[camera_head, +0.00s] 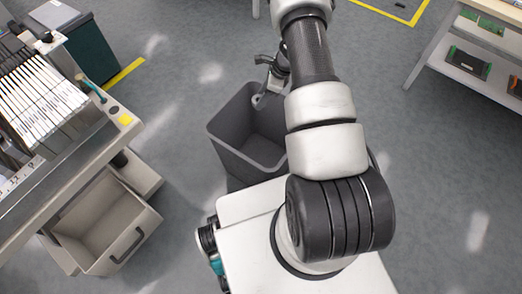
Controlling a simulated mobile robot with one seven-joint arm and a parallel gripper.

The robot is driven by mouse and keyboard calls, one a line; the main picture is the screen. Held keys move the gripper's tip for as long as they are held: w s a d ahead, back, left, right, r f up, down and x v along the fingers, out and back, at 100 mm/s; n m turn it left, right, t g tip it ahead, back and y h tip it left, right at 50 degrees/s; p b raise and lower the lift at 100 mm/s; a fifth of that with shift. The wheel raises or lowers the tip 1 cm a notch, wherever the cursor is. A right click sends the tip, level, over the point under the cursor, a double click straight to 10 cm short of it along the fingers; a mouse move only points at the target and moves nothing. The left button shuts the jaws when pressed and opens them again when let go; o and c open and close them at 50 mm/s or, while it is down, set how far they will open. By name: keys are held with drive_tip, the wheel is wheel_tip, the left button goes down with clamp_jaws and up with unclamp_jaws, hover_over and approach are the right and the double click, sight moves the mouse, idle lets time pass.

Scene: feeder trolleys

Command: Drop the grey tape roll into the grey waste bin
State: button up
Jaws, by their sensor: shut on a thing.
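The grey waste bin (235,157) stands on the floor in the middle of the camera_head view, left of my arm. It is open at the top, and its right side is partly hidden by my arm. My gripper (261,94) is over the bin's far part in the picture, pointing down. It is shut on the grey tape roll (258,101), which shows small and partly covered at the fingertips. I cannot tell how high the roll is above the rim.
A trolley (80,140) with white feeders stands at the left, with an open beige drawer (100,235) below. A dark green bin (92,50) stands at the upper left. A shelf rack (455,75) with circuit boards is at the upper right. The floor right of my arm is clear.

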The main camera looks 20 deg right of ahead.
wheel_tip(320, 180, down, 9)
drive_tip(key=w+d+m+b, duration=0.1)
drive_tip(key=d+m+b, duration=0.1)
drive_tip(key=b, duration=0.3)
drive_tip(key=shift+w+d+m+t+h, duration=0.3)
drive_tip(key=o, duration=1.1)
drive_tip(key=p+v, duration=0.4)
drive_tip(key=v, duration=1.3)
drive_tip(key=shift+s+r+p, duration=0.2)
drive_tip(key=shift+p, duration=0.1)
drive_tip(key=shift+r, duration=0.1)
